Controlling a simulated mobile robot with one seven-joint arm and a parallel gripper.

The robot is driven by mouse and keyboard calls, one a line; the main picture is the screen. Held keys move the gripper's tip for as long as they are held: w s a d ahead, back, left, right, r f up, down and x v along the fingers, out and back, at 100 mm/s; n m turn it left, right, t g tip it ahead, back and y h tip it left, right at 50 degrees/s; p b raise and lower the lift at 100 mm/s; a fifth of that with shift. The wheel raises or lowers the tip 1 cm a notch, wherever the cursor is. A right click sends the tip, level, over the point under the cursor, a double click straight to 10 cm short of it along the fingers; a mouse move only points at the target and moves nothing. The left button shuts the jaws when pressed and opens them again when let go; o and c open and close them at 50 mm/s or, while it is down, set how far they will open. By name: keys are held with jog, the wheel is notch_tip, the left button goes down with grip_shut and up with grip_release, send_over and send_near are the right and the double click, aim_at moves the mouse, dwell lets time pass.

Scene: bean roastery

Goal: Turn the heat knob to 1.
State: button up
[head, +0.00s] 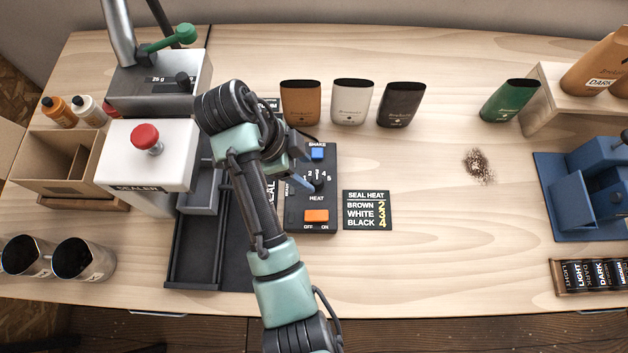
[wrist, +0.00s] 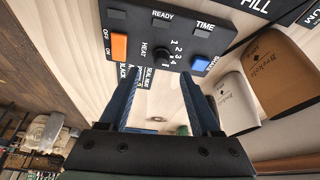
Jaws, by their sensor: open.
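The black heat control panel (head: 293,222) lies on the table near the middle in the head view. Its dark round heat knob (head: 319,184) has the numbers 1 to 5 around it; where its pointer stands is too small to tell. In the wrist view the knob (wrist: 161,53) shows beyond the fingertips, below the printed numbers' left end. My gripper (head: 304,166) is at the panel's left side in the head view, close to the knob. In the wrist view my gripper (wrist: 160,76) is open and empty, with the knob roughly between the lines of its two fingers, apart from both.
A blue shake button (head: 317,152) and an orange off/on switch (head: 316,215) flank the knob. A seal heat card (head: 367,210) lies right of the panel. Brown, white and black bags (head: 301,103) stand behind. The white sealer (head: 125,158) stands left.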

aim_at(317, 181)
jog(key=shift+p+x, duration=0.3)
jog(key=shift+x, duration=2.4)
grip_shut()
